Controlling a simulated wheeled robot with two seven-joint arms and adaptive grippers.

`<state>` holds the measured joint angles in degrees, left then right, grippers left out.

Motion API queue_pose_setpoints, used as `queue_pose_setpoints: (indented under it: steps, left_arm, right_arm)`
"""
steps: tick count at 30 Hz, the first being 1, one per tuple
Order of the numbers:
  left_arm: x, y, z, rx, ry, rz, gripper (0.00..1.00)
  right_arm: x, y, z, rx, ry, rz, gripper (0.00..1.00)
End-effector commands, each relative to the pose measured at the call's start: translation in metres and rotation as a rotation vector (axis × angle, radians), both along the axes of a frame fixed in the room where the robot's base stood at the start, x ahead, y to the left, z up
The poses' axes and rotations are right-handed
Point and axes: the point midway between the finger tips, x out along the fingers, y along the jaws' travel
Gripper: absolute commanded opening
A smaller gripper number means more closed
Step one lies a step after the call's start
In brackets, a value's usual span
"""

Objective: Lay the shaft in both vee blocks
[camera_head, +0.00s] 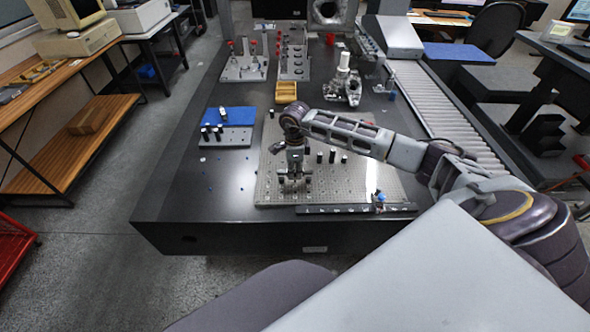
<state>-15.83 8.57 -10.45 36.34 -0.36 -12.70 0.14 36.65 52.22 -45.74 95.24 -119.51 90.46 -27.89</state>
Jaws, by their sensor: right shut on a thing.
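My right gripper (294,179) points down over the front left part of a perforated metal plate (267,193). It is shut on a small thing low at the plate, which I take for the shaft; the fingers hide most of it. Small metallic shapes show around the fingertips, but I cannot tell vee blocks from finger parts there. I cannot tell whether the shaft touches the blocks. My left gripper is not in view.
Several dark pins (332,157) stand on the plate right of the gripper. A dark strip (340,210) lies along its front edge. The dark table (180,180) is mostly clear at left.

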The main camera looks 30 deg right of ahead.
Motion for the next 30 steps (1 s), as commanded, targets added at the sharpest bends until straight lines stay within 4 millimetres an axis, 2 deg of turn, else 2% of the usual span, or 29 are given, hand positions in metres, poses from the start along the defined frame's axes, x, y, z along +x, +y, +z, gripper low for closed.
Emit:
queue_pose_setpoints:
  steps: [13,14,19,30]
  left_arm:
    - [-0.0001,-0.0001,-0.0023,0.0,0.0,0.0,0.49]
    - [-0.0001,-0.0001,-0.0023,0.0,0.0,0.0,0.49]
    - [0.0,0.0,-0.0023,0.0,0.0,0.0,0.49]
    - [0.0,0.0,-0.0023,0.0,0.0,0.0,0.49]
  right_arm:
    - [0.0008,-0.0001,-0.0021,0.0,-0.002,0.0,0.0]
    - [0.0008,-0.0001,-0.002,0.0,-0.002,0.0,0.31]
    - [0.0005,-0.0002,-0.0024,0.0,-0.001,0.0,0.53]
    - [-0.0003,-0.0001,-0.0028,0.0,0.001,0.0,0.53]
